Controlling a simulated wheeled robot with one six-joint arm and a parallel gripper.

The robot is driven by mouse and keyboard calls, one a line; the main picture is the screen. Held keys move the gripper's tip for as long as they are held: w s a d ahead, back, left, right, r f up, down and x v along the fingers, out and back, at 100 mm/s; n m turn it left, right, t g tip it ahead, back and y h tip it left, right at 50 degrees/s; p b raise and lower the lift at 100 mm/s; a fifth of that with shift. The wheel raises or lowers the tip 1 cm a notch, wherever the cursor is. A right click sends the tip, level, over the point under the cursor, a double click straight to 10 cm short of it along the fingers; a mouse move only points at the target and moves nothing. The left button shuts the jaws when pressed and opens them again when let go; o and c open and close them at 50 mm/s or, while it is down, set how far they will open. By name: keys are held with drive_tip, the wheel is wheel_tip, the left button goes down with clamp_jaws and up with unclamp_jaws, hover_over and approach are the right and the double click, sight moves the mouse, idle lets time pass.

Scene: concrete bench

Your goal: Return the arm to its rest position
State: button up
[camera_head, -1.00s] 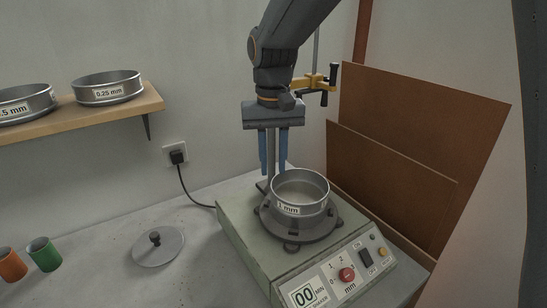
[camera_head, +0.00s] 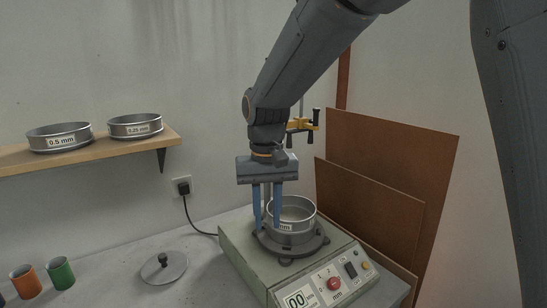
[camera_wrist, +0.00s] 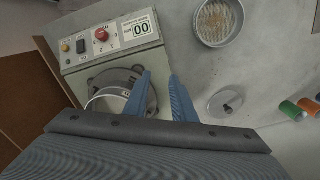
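My gripper (camera_head: 266,225) points down beside the left side of the shaker's sieve in the head view. Its two blue fingers are apart with nothing between them. The 1 mm sieve (camera_head: 296,210), a round metal ring, sits upright on the dark round plate of the green sieve shaker (camera_head: 240,256). The fingers overlap the sieve's left edge in the picture. In the wrist view the fingers (camera_wrist: 160,76) are apart and empty, with the sieve (camera_wrist: 108,101) to their left. My arm reaches in from the upper right.
A wall shelf (camera_head: 90,152) holds the 0.5 mm sieve (camera_head: 60,137) and the 0.25 mm sieve (camera_head: 135,126). A lid (camera_head: 164,268), an orange cup (camera_head: 26,281) and a green cup (camera_head: 61,273) are on the bench. Brown boards (camera_head: 385,165) lean behind the shaker. The wrist view shows a pan (camera_wrist: 218,20) with grainy contents.

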drive_tip(key=s+d+f, duration=0.3)
drive_tip(key=s+d, duration=0.1)
drive_tip(key=d, duration=0.3)
drive_tip(key=s+d+f+m+t, duration=0.1)
drive_tip(key=s+d+f, duration=0.3)
drive_tip(key=d, duration=0.3)
drive_tip(key=s+d+f+m, duration=0.1)
drive_tip(key=s+d+f, duration=0.3)
drive_tip(key=s+d, duration=0.1)
drive_tip(key=shift+s+d, duration=0.25)
drive_tip(key=shift+d, duration=0.65)
